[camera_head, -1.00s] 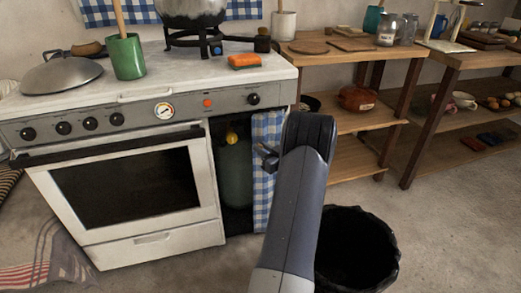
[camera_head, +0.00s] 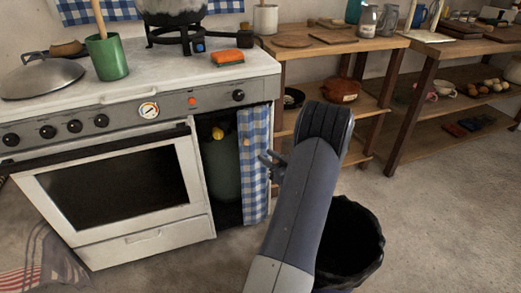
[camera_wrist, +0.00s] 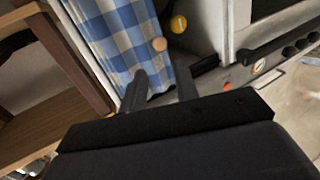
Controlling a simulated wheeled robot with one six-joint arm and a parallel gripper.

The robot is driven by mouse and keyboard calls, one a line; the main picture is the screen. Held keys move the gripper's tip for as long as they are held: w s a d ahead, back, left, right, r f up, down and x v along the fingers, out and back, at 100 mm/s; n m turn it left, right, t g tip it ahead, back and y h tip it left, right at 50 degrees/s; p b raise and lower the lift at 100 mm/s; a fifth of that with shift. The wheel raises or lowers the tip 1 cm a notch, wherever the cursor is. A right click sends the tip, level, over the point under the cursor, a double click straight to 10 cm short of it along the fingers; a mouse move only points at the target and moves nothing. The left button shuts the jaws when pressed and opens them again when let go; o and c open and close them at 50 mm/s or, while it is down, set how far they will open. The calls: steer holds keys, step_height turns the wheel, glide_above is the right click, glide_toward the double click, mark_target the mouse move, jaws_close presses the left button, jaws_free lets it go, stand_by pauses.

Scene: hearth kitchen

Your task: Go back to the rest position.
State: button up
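My arm rises from the bottom of the head view, and its wrist end is in front of the stove's right side. My gripper (camera_head: 271,161) points away from me toward the blue checked curtain (camera_head: 254,180) and is partly hidden by the arm. In the wrist view the two dark fingers of my gripper (camera_wrist: 160,76) stand apart with nothing between them. Beyond them are the curtain (camera_wrist: 118,30) and a small round wooden knob (camera_wrist: 160,44). The knob also shows against the curtain in the head view (camera_head: 246,142).
The white stove (camera_head: 120,185) is at left, with an orange sponge (camera_head: 227,57) and a green crock (camera_head: 108,58) on top. A black bin (camera_head: 352,240) stands close right of my arm. Wooden shelves (camera_head: 330,115) stand behind. Floor at right is clear.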

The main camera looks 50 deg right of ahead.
mark_target(247, 143)
steer(key=shift+s+a, duration=0.1)
steer(key=shift+s, duration=0.25)
steer(key=w, duration=0.3)
steer(key=w+d+b, duration=0.1)
steer(key=w, duration=0.2)
steer(key=w+b, duration=0.1)
steer(key=w, duration=0.3)
steer(key=shift+d, duration=0.3)
steer(key=shift+w, duration=0.45)
